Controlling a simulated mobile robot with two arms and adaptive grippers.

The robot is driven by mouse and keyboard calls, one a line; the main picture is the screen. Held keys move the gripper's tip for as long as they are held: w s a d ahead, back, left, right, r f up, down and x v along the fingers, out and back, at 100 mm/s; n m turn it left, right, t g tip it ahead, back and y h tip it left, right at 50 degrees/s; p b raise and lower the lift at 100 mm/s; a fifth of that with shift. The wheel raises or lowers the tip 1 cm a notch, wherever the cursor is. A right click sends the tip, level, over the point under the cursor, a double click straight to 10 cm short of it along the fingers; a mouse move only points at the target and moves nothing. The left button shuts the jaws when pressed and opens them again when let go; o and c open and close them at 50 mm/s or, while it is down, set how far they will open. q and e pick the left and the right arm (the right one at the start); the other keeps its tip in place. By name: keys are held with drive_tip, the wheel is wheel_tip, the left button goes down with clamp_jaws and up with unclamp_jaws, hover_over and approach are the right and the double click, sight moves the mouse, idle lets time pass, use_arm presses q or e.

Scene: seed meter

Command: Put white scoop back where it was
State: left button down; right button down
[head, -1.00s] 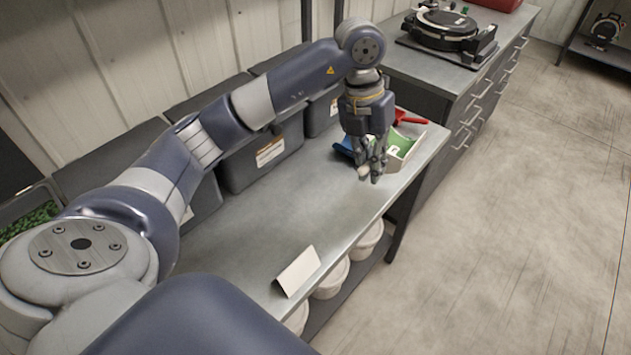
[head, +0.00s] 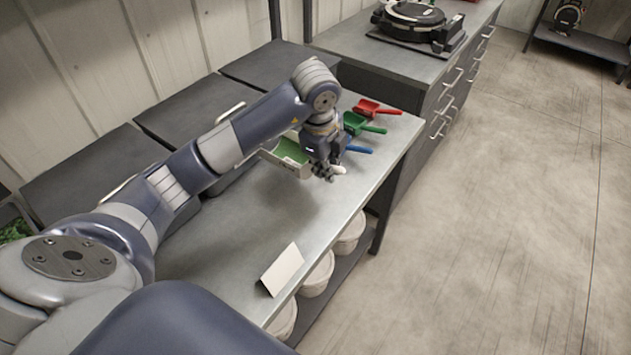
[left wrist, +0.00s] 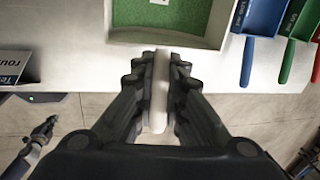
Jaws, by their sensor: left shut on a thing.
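My left gripper (head: 325,174) is shut on the white handle of the white scoop (head: 286,157) near the far part of the table. In the left wrist view, the white handle (left wrist: 159,95) stands between both fingers. The scoop's white-walled body (left wrist: 122,34) has a green inside with a small white label, and lies just past the fingertips over the table. The gripper hides the joint of handle and body in the head view. What seems to be my right gripper (left wrist: 42,135) shows small at the lower left of the wrist view; its jaws are unclear.
A blue scoop (head: 357,149), a green scoop (head: 355,122) and a red scoop (head: 368,106) lie in a row at the table's far end. A white card (head: 283,269) stands near the front edge. Dark bins (head: 190,105) line the wall. Bare table (head: 240,235) lies between.

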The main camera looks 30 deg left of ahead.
use_arm(q)
drive_tip(key=x, duration=0.2)
drive_tip(key=s+p+x, duration=0.1)
drive_tip(key=x, duration=0.2)
drive_tip(key=shift+f, duration=0.6)
drive_tip(key=shift+d+f, duration=0.1)
drive_tip(key=shift+f, duration=0.05)
drive_tip(key=c, duration=1.7)
unclamp_jaws()
drive_tip(key=shift+o, duration=0.2)
